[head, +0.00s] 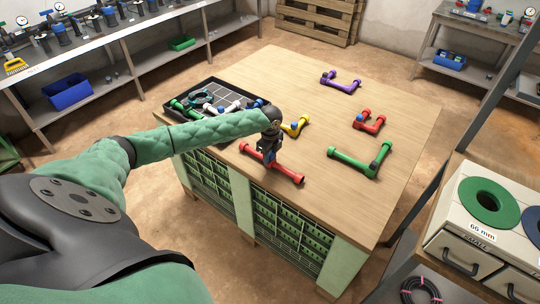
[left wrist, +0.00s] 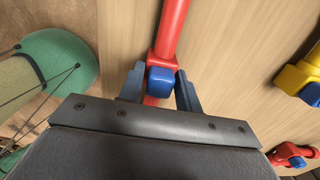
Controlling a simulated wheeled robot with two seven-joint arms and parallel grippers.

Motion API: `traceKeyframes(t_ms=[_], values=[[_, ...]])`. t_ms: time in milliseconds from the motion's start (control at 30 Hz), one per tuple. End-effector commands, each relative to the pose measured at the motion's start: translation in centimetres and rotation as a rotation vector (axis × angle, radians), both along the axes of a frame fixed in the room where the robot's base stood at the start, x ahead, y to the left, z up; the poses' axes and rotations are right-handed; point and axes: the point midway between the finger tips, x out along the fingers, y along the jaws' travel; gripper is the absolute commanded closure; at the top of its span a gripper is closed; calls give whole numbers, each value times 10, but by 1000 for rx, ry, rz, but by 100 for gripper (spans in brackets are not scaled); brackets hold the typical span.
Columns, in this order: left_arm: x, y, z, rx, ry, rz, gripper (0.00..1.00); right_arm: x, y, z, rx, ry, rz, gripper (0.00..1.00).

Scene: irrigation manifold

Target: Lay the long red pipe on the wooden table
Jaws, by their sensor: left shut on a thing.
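The long red pipe (head: 286,173) is at the near edge of the wooden table (head: 330,210) in the head view, its length running from upper left to lower right. My left gripper (head: 268,157) is over its middle and shut on it. In the left wrist view the red pipe (left wrist: 172,32) passes between the fingers of the gripper (left wrist: 162,88), with a blue part (left wrist: 161,80) of it between the fingertips. I cannot tell whether the pipe touches the tabletop. My right gripper is not in view.
A yellow pipe (head: 299,127) lies just behind the gripper. A black tray (head: 181,103) of parts is at the left. Green (head: 350,160), short red (head: 371,127) and purple (head: 343,84) pipes lie farther right and back. Bare wood lies between them.

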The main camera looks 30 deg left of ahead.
Motion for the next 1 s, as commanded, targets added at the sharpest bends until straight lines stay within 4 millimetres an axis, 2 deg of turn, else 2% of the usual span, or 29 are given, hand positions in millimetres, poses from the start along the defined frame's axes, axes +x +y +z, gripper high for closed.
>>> traceKeyframes(t_ms=[33, 100, 133, 533, 600, 667, 1000], values=[[0, 0, 0, 0, 0, 0, 60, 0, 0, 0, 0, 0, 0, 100], [0, 0, 0, 0, 0, 0, 46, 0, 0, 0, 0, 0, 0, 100], [0, 0, 0, 0, 0, 0, 44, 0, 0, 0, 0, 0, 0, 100], [1, 0, 7, 0, -2, -1, 44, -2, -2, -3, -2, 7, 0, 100], [1, 0, 15, 1, -2, -1, 44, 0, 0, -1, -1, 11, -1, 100], [1, 0, 23, 0, -2, -1, 44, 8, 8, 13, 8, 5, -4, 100], [1, 0, 88, 0, -3, -1, 44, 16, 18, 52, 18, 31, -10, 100]])
